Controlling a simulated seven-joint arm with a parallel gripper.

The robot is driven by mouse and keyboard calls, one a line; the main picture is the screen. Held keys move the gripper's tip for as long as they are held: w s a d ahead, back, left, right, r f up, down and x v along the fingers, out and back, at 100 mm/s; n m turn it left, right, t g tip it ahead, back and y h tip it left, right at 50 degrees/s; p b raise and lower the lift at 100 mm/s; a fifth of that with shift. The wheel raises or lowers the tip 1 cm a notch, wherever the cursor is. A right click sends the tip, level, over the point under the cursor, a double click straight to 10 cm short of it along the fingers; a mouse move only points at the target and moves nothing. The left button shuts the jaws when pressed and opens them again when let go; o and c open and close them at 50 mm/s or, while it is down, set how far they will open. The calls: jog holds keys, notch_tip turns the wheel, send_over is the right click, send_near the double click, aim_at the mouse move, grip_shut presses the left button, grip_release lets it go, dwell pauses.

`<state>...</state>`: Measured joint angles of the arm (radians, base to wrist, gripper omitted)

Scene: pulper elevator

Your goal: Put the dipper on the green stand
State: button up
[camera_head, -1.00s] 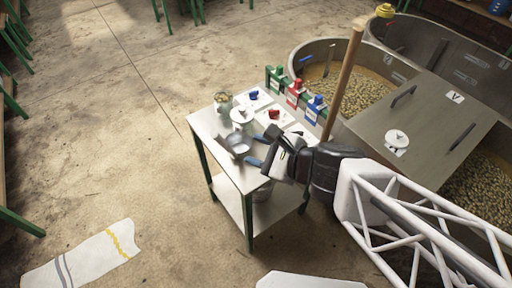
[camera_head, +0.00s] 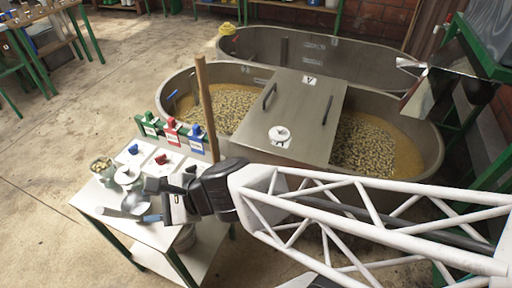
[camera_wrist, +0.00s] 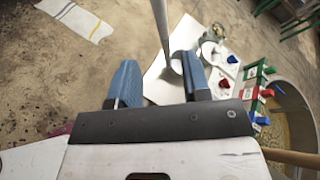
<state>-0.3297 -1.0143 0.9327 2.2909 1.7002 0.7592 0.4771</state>
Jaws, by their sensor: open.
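The dipper looks like a metal ladle (camera_head: 118,212), with its bowl over the small white table (camera_head: 95,203). In the wrist view its pale handle (camera_wrist: 160,22) runs from the top edge down to a bowl lying beyond the fingertips. My gripper (camera_head: 155,203) is open over the table. Its blue fingers (camera_wrist: 158,62) stand apart, with the handle seen between them; whether they touch it I cannot tell. The green stand (camera_head: 149,124) is at the table's far edge, beside a red stand (camera_head: 172,131) and a blue one (camera_head: 196,142). It also shows in the wrist view (camera_wrist: 269,70).
A blue-knobbed card (camera_head: 133,150), a red-knobbed card (camera_head: 162,160) and a jar (camera_head: 101,165) are on the table. Behind it is a large metal tub (camera_head: 425,150) of beans with a flat lid (camera_head: 310,105). A wooden pole (camera_head: 207,105) rises beside the stands.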

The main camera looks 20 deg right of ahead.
jog(key=d+r+n+g+h, duration=0.1)
jog(key=d+r+n+h, duration=0.2)
jog(key=d, duration=0.5)
jog(key=s+d+r+n+g+h, duration=0.1)
jog(key=d+r+n+h, duration=0.2)
jog(key=d+n+h, duration=0.2)
jog(key=s+d+r+n+g+h, duration=0.1)
jog(key=d+r+n+h, duration=0.2)
jog(key=d+n, duration=0.5)
jog(key=d+h, duration=0.1)
jog(key=d, duration=0.2)
jog(key=shift+r+h, duration=0.2)
jog(key=shift+h, duration=0.2)
